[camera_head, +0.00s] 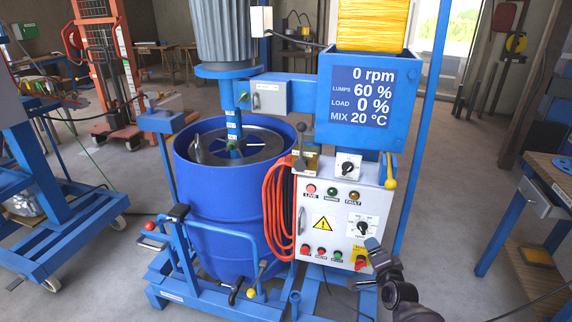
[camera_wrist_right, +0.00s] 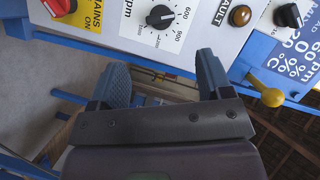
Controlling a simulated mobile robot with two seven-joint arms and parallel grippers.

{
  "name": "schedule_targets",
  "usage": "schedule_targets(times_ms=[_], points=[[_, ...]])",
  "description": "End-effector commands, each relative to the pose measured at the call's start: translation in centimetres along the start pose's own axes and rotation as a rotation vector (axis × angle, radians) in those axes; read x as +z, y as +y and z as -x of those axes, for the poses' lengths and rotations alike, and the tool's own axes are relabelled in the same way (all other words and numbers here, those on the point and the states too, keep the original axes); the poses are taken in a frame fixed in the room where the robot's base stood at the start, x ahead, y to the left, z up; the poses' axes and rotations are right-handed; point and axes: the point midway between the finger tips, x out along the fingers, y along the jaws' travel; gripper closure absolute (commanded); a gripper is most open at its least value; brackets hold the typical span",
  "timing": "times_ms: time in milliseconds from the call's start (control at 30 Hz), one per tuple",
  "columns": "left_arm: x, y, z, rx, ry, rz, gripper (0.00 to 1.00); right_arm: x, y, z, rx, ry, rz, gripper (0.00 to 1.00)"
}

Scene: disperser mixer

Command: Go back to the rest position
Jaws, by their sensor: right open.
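My right gripper (camera_head: 374,246) is in front of the lower right edge of the white control panel (camera_head: 316,246). In the right wrist view the gripper (camera_wrist_right: 163,76) has its two blue fingers spread apart with nothing between them. The panel's speed knob (camera_wrist_right: 160,17) and the red mains switch (camera_wrist_right: 58,6) on its yellow plate lie beyond the fingertips, apart from them. The mains switch also shows in the head view (camera_head: 361,262). My left gripper is in neither view.
The blue mixer drum (camera_head: 215,215) stands left of the panel, with a red hose (camera_head: 277,208) hung between them. The display (camera_head: 362,97) reads 0 rpm. A yellow-knobbed lever (camera_wrist_right: 266,92) juts out near the gripper. A workbench (camera_head: 540,178) stands at right; floor shows between.

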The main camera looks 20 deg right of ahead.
Motion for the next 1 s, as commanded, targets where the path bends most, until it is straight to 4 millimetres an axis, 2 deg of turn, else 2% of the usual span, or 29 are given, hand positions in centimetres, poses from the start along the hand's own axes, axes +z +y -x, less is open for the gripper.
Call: schedule_targets(times_ms=[167, 267, 467, 600, 767, 867, 1000], points=[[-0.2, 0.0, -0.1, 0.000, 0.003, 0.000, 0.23, 0.1, 0.1, 0.0, 0.006, -0.006, 0.058, 0.28], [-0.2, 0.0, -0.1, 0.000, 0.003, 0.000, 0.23, 0.2, -0.1, 0.0, 0.015, -0.021, 0.169, 0.28], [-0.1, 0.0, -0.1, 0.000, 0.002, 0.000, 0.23, 1.4, -4.2, 0.4, -0.036, -0.063, 0.501, 0.28], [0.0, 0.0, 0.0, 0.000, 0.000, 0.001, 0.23, 3.3, -5.1, 3.0, -0.055, -0.106, 0.748, 0.28], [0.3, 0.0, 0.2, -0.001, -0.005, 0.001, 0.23, 5.6, -4.5, 7.5, -0.062, -0.166, 0.995, 0.28], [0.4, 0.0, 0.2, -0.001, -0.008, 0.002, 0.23, 7.0, -3.7, 11.0, -0.061, -0.209, 1.125, 0.28], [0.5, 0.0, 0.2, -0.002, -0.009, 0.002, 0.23, 9.1, -2.0, 16.7, -0.051, -0.281, 1.260, 0.28]])
